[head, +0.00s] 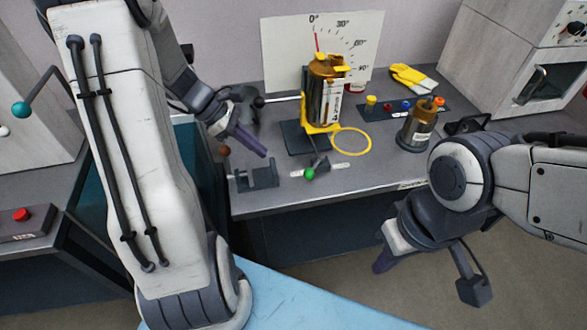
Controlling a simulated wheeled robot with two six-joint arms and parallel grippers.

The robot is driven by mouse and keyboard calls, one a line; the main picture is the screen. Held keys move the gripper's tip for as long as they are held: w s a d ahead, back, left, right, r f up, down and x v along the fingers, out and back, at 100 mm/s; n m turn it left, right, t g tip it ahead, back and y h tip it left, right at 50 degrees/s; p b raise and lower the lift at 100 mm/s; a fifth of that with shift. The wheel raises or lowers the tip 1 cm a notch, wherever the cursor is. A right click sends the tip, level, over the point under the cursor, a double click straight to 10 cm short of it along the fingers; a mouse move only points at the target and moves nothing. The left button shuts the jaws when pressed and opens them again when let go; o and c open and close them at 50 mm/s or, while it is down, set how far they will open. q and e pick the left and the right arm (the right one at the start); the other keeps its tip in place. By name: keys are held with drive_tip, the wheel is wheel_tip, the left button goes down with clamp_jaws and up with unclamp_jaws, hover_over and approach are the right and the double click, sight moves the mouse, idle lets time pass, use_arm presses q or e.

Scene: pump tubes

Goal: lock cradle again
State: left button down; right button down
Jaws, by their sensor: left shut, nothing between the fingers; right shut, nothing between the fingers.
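The cradle is a yellow holder (321,128) on a dark base at the back of the bench. It carries an upright silver and amber canister (324,92) with a red pointer (317,43) on top. A rod with a black knob (259,102) sticks out from the cradle to the left. My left gripper (262,152) is shut and empty, left of the cradle and near the black knob. My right gripper (430,278) is shut and empty, low in front of the bench.
An angle dial board (367,32) stands behind the cradle. A yellow ring (352,142), a second canister (416,126), a row of coloured knobs (390,106) and gloves (412,78) are to the right. A dark bracket (256,177) sits at the bench's front left.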

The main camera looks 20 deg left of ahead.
sight(308, 174)
use_arm(q)
drive_tip(key=shift+n+t, duration=0.3)
drive_tip(key=shift+n, duration=0.4)
drive_tip(key=x, duration=0.3)
drive_tip(key=a+b+x, duration=0.1)
drive_tip(key=x, duration=0.2)
drive_tip(key=f+x, duration=0.1)
drive_tip(key=x, duration=0.2)
drive_tip(key=shift+w+a+f, duration=0.1)
drive_tip(key=shift+w+a, duration=0.05)
drive_tip(key=shift+a, duration=0.1)
drive_tip(key=shift+w+d+f, duration=0.15)
drive_tip(key=shift+w+d, duration=0.1)
drive_tip(key=shift+d, duration=0.4)
drive_tip(key=shift+w+d+f, duration=0.1)
drive_tip(key=shift+w+d, duration=0.2)
drive_tip(key=shift+d, duration=0.3)
drive_tip(key=shift+w+d+f, duration=0.15)
drive_tip(key=shift+w+d, duration=0.1)
drive_tip(key=shift+d, duration=0.4)
drive_tip(key=shift+a, duration=0.15)
